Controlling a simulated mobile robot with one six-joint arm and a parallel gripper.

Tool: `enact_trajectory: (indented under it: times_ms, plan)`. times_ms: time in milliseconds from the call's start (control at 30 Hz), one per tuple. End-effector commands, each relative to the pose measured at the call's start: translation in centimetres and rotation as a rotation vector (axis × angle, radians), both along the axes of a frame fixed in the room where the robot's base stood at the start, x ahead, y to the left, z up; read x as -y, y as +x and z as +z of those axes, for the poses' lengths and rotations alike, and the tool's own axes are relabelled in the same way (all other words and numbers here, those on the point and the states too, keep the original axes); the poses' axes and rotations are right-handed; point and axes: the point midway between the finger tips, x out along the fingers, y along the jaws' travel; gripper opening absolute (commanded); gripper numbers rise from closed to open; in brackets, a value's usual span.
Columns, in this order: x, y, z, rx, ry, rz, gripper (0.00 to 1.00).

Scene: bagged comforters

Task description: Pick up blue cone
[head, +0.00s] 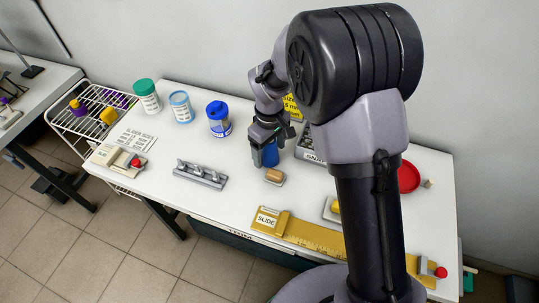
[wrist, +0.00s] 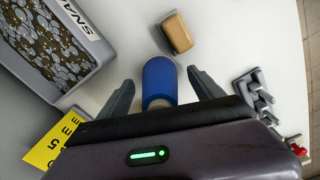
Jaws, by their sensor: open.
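The blue cone (head: 270,154) stands on the white table below my gripper in the head view; the gripper partly hides its upper part. In the wrist view the blue cone (wrist: 159,80) shows a rounded blue body with a pale part at its near end. My gripper (wrist: 160,78) is open, with one dark finger on each side of the cone and a visible gap on both sides. In the head view my gripper (head: 267,137) is right above and around the cone's upper part.
A tan block (head: 274,176) lies close to the cone. A grey bin (wrist: 45,45) of snaps is beside it. A grey rack (head: 200,175) with pegs, a blue jar (head: 218,118) and a yellow slide ruler (head: 320,235) are around. Bare table lies left of the cone.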

Motion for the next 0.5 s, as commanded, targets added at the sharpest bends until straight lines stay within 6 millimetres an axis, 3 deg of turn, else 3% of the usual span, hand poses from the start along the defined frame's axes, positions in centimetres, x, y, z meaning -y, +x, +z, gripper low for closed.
enact_trajectory:
  times_ms: [100, 400, 500]
  plan:
    - [-0.01, 0.02, 0.28, 0.001, 0.001, 0.0, 0.76]
    - [0.0, 0.01, 0.29, 0.0, 0.0, 0.0, 0.17]
    - [-0.01, 0.02, 0.31, 0.001, 0.001, 0.0, 0.04]
